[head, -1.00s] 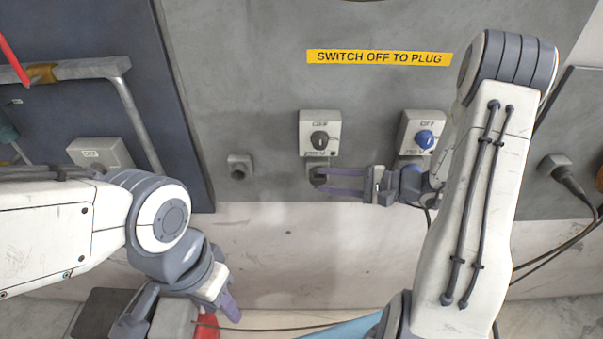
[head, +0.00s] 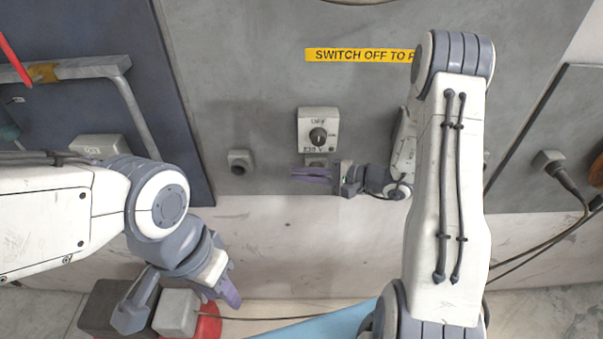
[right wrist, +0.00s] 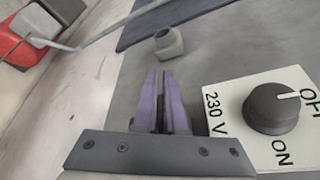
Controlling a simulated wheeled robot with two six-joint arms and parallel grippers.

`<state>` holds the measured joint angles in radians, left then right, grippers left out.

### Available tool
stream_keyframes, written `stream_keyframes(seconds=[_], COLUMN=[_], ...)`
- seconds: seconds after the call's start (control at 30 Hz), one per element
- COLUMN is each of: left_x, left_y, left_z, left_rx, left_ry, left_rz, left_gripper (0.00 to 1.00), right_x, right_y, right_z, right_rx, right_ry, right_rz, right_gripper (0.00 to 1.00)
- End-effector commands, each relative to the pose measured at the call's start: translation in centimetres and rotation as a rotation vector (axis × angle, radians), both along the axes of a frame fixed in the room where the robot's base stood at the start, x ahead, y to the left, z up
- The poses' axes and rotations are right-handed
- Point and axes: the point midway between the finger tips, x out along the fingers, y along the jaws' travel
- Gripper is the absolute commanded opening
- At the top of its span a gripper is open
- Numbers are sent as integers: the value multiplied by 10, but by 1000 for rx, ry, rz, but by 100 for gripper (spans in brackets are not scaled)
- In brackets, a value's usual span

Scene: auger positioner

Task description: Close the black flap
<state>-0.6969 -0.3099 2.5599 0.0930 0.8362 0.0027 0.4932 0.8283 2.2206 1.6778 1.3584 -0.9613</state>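The switch box with the black knob (head: 318,128) is on the grey wall panel. I cannot make out a black flap clearly in either view. In the right wrist view the fingers (right wrist: 161,100) lie beside the knob (right wrist: 271,108) of the switch. My left gripper (head: 228,290) hangs low at the left; its opening is hard to see.
Another grey socket (head: 240,162) is on the panel left of the switch. A plug with a cable (head: 562,175) is at the right. A light grey box (head: 177,312) and a red item (head: 208,322) are below my left gripper. My right arm covers the second, blue-knobbed switch.

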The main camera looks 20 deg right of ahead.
Motion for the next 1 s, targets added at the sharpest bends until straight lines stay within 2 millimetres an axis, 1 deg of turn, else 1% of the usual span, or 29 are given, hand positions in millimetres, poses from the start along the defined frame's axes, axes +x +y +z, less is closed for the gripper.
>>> stream_keyframes(seconds=[0.23,0.5,0.53,0.57,0.6,0.87,1.0], left_x=[0,0,0,0,0,0,0], left_y=[0,0,0,0,0,0,0], left_z=[-10,-9,-9,-9,-9,-9,-13], left_rx=[0,0,0,0,0,0,0], left_ry=[0,0,0,0,0,0,0], left_rz=[0,-1,-1,-1,-1,0,-1], left_gripper=[39,39,39,39,39,39,39], right_x=[2,2,2,2,2,2,-1], right_y=[-1,-1,-1,-1,-1,-1,-8], right_z=[-1,1,1,1,1,1,1], right_rx=[10,15,15,14,15,15,15], right_ry=[41,52,52,51,51,52,50], right_rz=[1,-1,-1,-1,0,0,-4], right_gripper=[0,0,20,31,38,38,38])
